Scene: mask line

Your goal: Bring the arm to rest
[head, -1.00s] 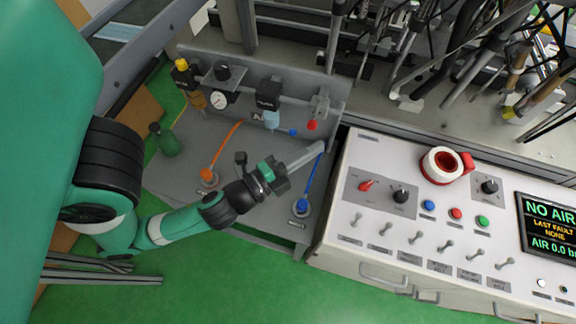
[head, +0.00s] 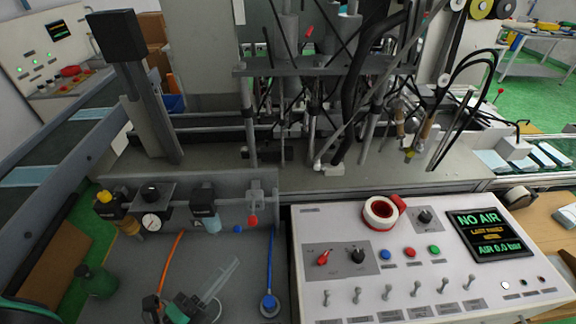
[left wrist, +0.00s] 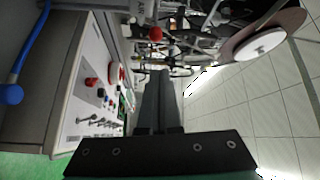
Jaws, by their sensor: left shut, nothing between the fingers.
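My left gripper (head: 236,262) shows at the bottom of the head view, over the grey air-supply panel. Its long grey fingers are together with nothing between them, and they point up and to the right between an orange hose (head: 170,263) and a blue hose (head: 271,258). In the left wrist view the fingers (left wrist: 162,78) lie side by side, with open space around the tips. Most of my left arm is cut off below the head view. My right gripper is in neither current view.
A gauge (head: 151,222) and a green bottle (head: 97,281) are at left. Machinery stands behind.

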